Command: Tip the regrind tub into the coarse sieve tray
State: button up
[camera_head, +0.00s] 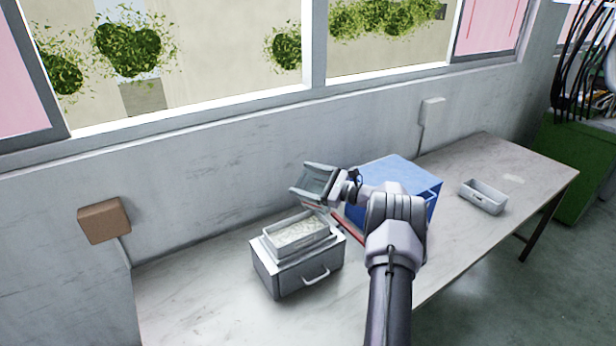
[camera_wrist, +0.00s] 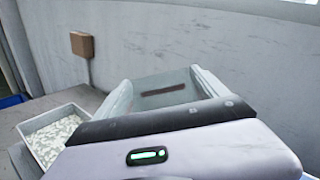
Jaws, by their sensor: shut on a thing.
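My gripper (camera_head: 343,188) is shut on a grey-green tub (camera_head: 314,180), held in the air and tilted. In the wrist view the tub (camera_wrist: 207,82) shows its inner walls and a dark strip inside; I see no granules in it, but its near part is hidden by my gripper (camera_wrist: 155,118). A pale tray (camera_head: 304,246) full of whitish granules, seemingly the coarse sieve tray, sits on a metal box with a handle, below and slightly left of the tub. In the wrist view the tray (camera_wrist: 46,117) is at the lower left, apart from the tub.
The metal box (camera_head: 290,284) stands on a long pale worktable (camera_head: 190,305). A blue box (camera_head: 392,170) stands behind my arm, close to the right. A small grey tray (camera_head: 484,200) lies farther right. The wall (camera_head: 215,185) is close behind. The table's left part is clear.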

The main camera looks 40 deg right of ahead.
aim_at(312, 168)
jog(key=d+m+b, duration=0.1)
jog(key=d+m, duration=0.1)
jog(key=w+d+m+b, duration=0.1)
jog(key=m, duration=0.1)
jog(key=shift+w+d+b, duration=0.2)
jog(key=shift+d+b, duration=0.1)
jog(key=shift+d, duration=0.05)
jog(key=shift+d+r+m, duration=0.1)
jog(key=shift+r+m, duration=0.1)
jog(key=shift+m, duration=0.1)
jog(key=shift+r+p, duration=1.15)
jog(key=shift+r, duration=1.15)
jog(key=shift+f, duration=0.15)
